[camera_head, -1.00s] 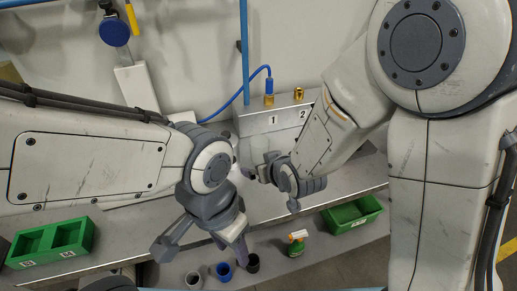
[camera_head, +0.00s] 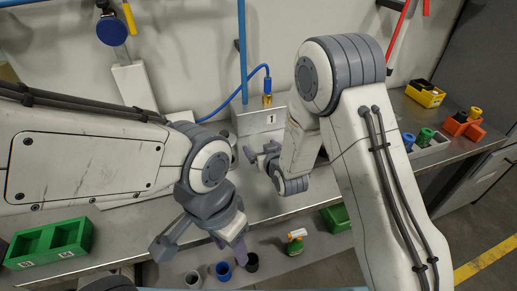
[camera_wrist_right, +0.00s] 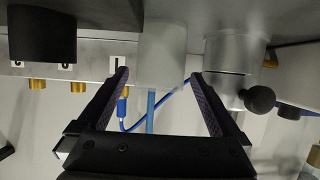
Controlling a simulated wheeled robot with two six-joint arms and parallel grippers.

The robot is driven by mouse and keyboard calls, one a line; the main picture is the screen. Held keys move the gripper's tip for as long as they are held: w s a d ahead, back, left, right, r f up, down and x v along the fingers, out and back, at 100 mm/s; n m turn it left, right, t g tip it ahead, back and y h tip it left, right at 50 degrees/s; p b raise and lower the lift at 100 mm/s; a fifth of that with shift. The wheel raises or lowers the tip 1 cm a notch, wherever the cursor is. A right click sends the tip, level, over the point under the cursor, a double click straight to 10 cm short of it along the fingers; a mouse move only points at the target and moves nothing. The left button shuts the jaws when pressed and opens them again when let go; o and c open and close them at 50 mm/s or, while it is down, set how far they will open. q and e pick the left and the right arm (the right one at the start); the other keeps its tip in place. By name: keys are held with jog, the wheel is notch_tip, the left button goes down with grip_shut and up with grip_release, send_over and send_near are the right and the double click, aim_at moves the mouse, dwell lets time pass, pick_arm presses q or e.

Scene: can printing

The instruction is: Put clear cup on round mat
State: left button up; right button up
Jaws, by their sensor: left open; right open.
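In the right wrist view a pale, translucent cup (camera_wrist_right: 162,52), the clear cup, shows between the fingertips of my right gripper (camera_wrist_right: 159,76). The fingers are open, with a gap visible on each side of it. In the head view my right gripper (camera_head: 257,160) is over the bench, in front of the metal box; the cup is not clearly seen there. My left gripper (camera_head: 202,245) is open and empty near the bench's front edge. I cannot make out the round mat in either view.
The metal box (camera_head: 258,121) marked 1 carries a blue hose. A black cylinder (camera_wrist_right: 42,34) and a silver cylinder with a black knob (camera_wrist_right: 233,62) flank the cup. A green tray (camera_head: 48,243) is left.

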aim_at(256, 141)
jog(key=x, duration=0.3)
jog(key=shift+w+p, duration=0.15)
jog(key=shift+p, duration=0.15)
jog(key=c, duration=1.4)
